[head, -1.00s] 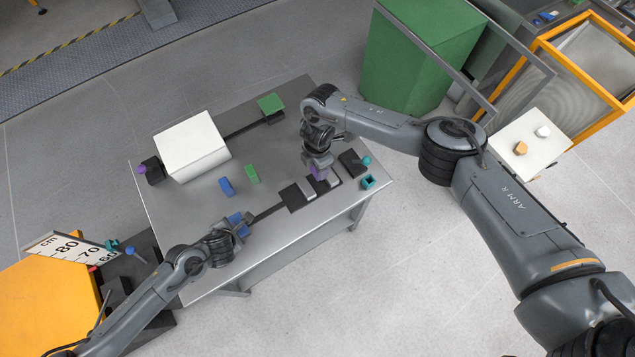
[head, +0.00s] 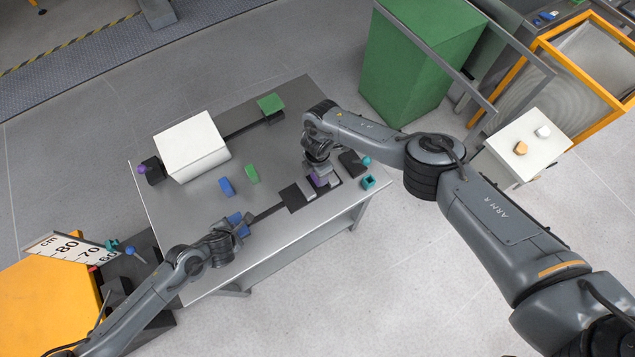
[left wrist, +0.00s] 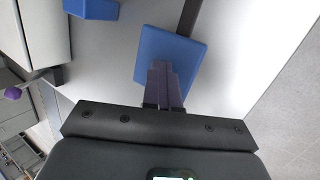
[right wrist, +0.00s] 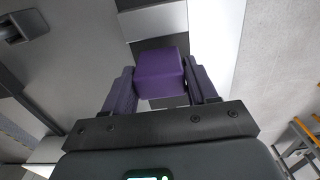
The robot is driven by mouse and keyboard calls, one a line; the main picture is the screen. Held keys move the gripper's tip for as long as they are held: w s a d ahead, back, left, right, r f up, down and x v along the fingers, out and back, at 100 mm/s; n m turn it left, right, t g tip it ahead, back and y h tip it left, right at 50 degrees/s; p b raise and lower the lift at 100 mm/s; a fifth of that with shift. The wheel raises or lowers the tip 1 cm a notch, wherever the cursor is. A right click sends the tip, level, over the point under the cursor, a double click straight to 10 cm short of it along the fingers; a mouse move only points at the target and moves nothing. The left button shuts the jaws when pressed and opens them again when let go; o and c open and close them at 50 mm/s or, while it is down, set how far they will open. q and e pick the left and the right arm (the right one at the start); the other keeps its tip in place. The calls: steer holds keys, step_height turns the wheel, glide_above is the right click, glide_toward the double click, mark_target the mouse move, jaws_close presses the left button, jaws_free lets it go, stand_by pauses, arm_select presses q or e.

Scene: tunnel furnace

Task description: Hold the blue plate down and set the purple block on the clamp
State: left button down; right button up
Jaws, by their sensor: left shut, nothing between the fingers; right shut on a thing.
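The blue plate (head: 236,218) lies near the table's front left, at the end of a dark bar; the left wrist view shows it too (left wrist: 190,52). My left gripper (left wrist: 164,68) is shut and empty, its fingertips over the plate; I cannot tell how firmly they touch. The purple block (right wrist: 160,72) is between the fingers of my right gripper (right wrist: 163,86), which is shut on it. In the head view the block (head: 321,181) is at the clamp (head: 298,195), a dark base with pale grey pieces. Whether it rests on the clamp is hard to tell.
A white box (head: 191,146) stands at the back left of the table. A blue block (head: 226,187) and a green block (head: 252,174) lie mid-table. A green plate (head: 270,104) is at the far end. A teal piece (head: 368,182) is right of the clamp.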

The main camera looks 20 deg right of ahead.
arm_select(q)
steer(key=shift+s, duration=0.1)
arm_select(e)
steer(key=shift+f, duration=1.35)
steer(key=o, duration=1.2)
steer(key=shift+c, duration=0.2)
step_height(320, 180, up, 15)
arm_select(q)
steer(key=shift+r, duration=0.1)
arm_select(e)
steer(key=shift+r, duration=0.1)
arm_select(q)
step_height(320, 180, up, 9)
steer(key=p, duration=0.7)
arm_select(e)
step_height(320, 180, up, 7)
stand_by(0.8)
